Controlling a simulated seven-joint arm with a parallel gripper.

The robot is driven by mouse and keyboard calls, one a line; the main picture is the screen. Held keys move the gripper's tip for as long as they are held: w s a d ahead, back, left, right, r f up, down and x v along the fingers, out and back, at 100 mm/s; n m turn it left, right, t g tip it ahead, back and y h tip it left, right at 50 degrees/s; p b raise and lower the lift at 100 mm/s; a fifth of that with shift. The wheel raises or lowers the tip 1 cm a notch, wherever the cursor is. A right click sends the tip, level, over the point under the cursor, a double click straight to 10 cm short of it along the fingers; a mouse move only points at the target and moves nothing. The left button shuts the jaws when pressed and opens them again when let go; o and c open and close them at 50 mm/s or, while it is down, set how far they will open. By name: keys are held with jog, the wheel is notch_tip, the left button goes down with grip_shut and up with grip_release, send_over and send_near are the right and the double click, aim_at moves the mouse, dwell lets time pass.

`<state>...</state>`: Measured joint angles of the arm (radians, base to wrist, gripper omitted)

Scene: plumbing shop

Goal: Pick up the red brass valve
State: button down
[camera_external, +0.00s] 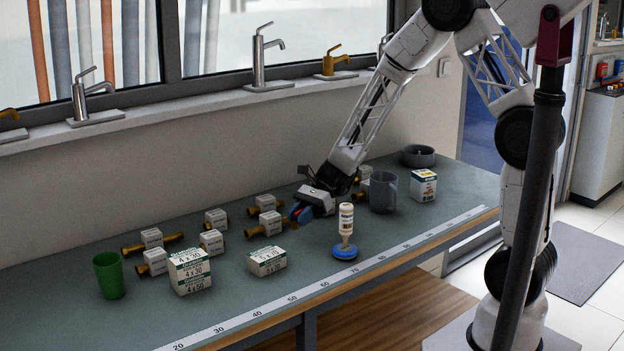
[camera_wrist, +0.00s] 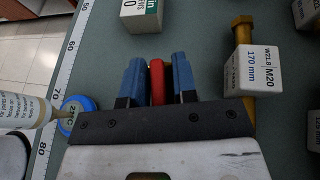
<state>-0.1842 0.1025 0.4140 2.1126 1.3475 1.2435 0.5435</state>
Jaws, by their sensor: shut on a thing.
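My gripper (camera_external: 297,214) is low over the bench in the external view, its blue fingers pointing left. In the wrist view my gripper (camera_wrist: 157,72) has its blue fingers on either side of a narrow red part, the red brass valve (camera_wrist: 157,80). The fingers are shut on it. In the external view a little red of the valve (camera_external: 306,214) shows at the fingers. I cannot tell whether it touches the bench.
Bolts with white block labels (camera_external: 264,225) lie left of the gripper; one labelled block (camera_wrist: 257,70) is right of the fingers. A bottle (camera_external: 346,220) stands nozzle-down by a blue disc (camera_external: 345,253). A grey mug (camera_external: 383,192), boxes (camera_external: 189,271) and green cup (camera_external: 109,276) stand around.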

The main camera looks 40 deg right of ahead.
aim_at(299, 211)
jog(key=shift+r, duration=2.7)
